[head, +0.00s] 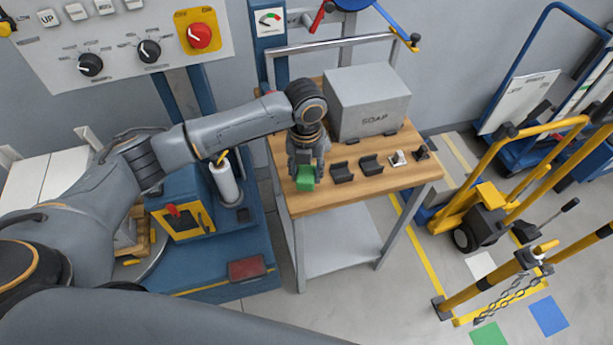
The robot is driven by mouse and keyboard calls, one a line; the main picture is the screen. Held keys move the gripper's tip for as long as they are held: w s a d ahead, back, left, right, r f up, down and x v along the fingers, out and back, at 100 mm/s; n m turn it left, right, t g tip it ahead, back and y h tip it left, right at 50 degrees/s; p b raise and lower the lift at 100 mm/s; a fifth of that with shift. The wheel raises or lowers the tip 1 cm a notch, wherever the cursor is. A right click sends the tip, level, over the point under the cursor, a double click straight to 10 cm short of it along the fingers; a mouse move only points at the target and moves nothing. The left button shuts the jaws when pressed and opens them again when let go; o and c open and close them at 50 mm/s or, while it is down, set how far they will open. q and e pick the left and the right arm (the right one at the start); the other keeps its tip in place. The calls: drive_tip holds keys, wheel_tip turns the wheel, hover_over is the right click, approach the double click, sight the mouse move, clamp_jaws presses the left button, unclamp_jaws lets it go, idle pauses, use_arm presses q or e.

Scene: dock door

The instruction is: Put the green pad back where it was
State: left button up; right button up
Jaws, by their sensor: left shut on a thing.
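The green pad (305,181) is a small green block at the front left of the wooden cart top (335,195). My left gripper (305,170) points down over it and is shut on it. I cannot tell whether the pad touches the wood or is held just above it. To its right, in a row, are two dark holders (342,172) and (371,165), a light metal holder (397,158) and a small dark holder (421,152). My right gripper is not in view.
A grey box marked SOAP (368,105) stands at the back of the cart. A blue machine (225,240) with a white cylinder (224,180) is close on the left. A yellow hand truck (490,200) stands right. The cart's front strip of wood is clear.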

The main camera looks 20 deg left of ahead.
sight(306, 180)
use_arm(q)
wheel_tip(306, 180, down, 3)
drive_tip(key=shift+w+f+p, duration=0.1)
drive_tip(key=shift+w+p, duration=0.05)
drive_tip(key=shift+p, duration=0.55)
drive_tip(key=shift+f, duration=0.15)
drive_tip(key=shift+f, duration=0.1)
drive_tip(key=shift+f, duration=0.1)
drive_tip(key=o, duration=1)
